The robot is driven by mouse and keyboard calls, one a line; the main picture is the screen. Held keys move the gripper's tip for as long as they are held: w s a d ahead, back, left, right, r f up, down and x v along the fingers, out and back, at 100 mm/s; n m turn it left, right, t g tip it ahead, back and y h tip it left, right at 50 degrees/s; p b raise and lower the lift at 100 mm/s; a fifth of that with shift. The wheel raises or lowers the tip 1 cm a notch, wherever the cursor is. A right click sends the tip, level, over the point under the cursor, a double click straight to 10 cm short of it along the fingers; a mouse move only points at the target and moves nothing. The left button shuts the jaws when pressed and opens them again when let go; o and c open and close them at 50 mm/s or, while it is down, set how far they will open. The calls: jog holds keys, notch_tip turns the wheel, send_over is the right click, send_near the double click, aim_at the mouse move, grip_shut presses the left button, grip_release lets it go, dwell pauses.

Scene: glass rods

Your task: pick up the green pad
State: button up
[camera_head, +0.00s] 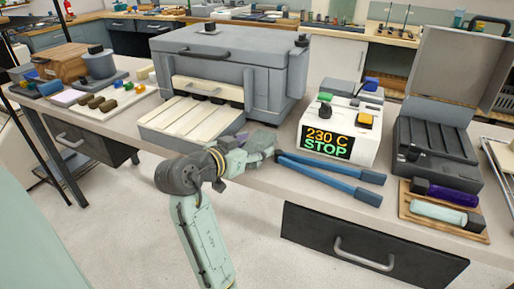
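I cannot make out a clear green pad. At the left of the bench, a small green piece (128,86) sits among small coloured pieces on a white tray (112,112). A pale lavender pad (68,97) and a blue pad (50,87) lie left of it. At the right, a pale green cylinder (437,211) lies on a wooden tray (462,234). My gripper (264,147) is at the bench's front edge by the blue-handled tool (330,175), far from the coloured pieces. Its fingers are too small and overlapped to tell their state.
A large grey furnace (228,55) with a slatted front shelf stands behind my gripper. Right of it is a white controller (340,128) reading "230 C STOP". An open grey case (437,140) stands further right. Drawers hang under the bench.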

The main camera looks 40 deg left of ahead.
jog(key=c, duration=0.4)
